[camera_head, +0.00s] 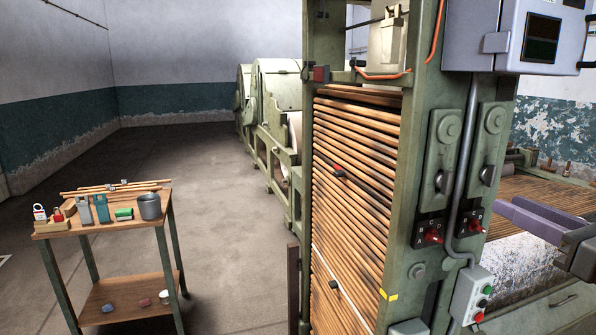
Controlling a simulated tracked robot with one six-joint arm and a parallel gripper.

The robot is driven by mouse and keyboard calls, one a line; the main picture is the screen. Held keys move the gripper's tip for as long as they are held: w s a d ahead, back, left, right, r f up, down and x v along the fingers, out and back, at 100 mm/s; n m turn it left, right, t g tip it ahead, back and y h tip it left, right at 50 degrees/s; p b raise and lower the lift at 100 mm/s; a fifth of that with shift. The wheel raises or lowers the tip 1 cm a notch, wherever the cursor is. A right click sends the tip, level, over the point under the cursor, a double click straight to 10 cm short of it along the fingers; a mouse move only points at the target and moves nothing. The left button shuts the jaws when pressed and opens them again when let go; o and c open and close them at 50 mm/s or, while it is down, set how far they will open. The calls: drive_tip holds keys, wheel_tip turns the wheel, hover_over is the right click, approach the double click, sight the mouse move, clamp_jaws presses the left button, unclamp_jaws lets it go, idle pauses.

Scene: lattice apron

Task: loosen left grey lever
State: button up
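Two similar lever fittings sit side by side on the green machine post. The left grey lever (443,183) is a dark grey handle low on a long upright plate with a round boss near its top. The right grey lever (488,175) looks alike on its own plate. Both plates stand upright, and I cannot tell how tight either lever is. Below each is a red knob, the left one (432,236) and the right one (475,226), on black lettered plates.
A grey conduit runs down between the lever plates to a push-button box (472,295). Stacked brown rods (350,190) fill the frame left of the post. A wooden bench (105,225) with tools stands left; the floor between is clear.

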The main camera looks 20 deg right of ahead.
sight(450, 179)
drive_tip(key=shift+w, duration=0.1)
drive_tip(key=shift+w+a, duration=0.2)
drive_tip(key=shift+w, duration=6.65)
drive_tip(key=shift+c, duration=0.2)
clamp_jaws()
drive_tip(key=shift+a, duration=0.2)
drive_tip(key=shift+d, duration=0.1)
